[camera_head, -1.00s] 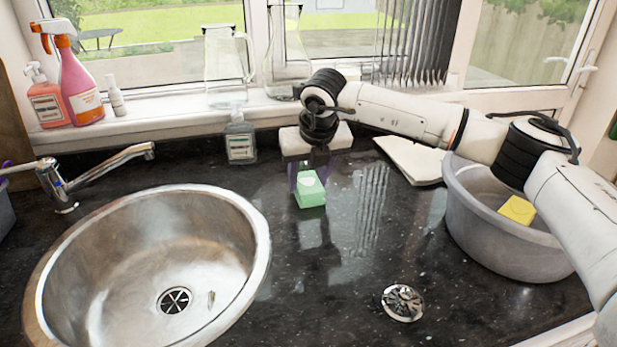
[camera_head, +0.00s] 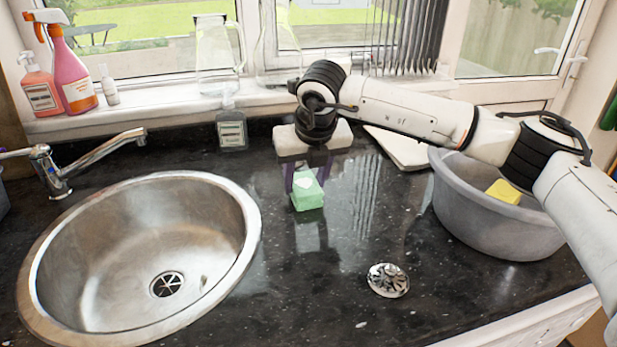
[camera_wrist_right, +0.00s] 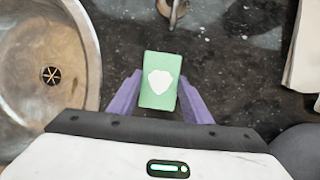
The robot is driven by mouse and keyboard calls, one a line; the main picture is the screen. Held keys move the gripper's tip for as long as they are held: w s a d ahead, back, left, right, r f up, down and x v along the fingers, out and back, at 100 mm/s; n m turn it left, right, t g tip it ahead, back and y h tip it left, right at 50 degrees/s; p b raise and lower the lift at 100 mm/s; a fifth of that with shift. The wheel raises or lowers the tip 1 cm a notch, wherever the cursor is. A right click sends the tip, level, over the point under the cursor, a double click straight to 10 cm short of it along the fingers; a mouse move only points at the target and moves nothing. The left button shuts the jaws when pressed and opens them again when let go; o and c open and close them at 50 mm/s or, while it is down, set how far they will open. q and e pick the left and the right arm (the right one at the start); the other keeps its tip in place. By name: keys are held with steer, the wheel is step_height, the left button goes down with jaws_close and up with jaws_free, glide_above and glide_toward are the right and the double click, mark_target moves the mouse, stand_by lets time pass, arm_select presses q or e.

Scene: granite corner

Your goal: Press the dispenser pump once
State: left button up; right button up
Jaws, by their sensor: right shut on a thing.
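A clear bottle with a white label (camera_head: 232,130) stands on the counter against the window wall, behind the sink; its top is hard to make out. A coral pump bottle (camera_head: 40,92) stands on the sill at far left. My right gripper (camera_head: 306,186) is shut on a green block with a white shield mark, its purple fingers on either side. The green block (camera_head: 308,194) also shows between the fingers in the right wrist view (camera_wrist_right: 160,92). The gripper is in front and to the right of the clear bottle, apart from it. My left gripper is not in view.
The round steel sink (camera_head: 250,225) and tap (camera_head: 110,148) are at left. A grey tub (camera_head: 490,222) with a yellow sponge (camera_head: 503,192) is at right. A white board (camera_head: 402,150) lies behind it. A metal strainer (camera_head: 388,280) lies in front. The middle counter is mostly clear.

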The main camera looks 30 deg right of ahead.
steer(key=o, duration=1.1)
steer(key=v, duration=1)
steer(key=shift+r+b, duration=0.2)
steer(key=shift+b, duration=0.25)
steer(key=shift+f, duration=0.1)
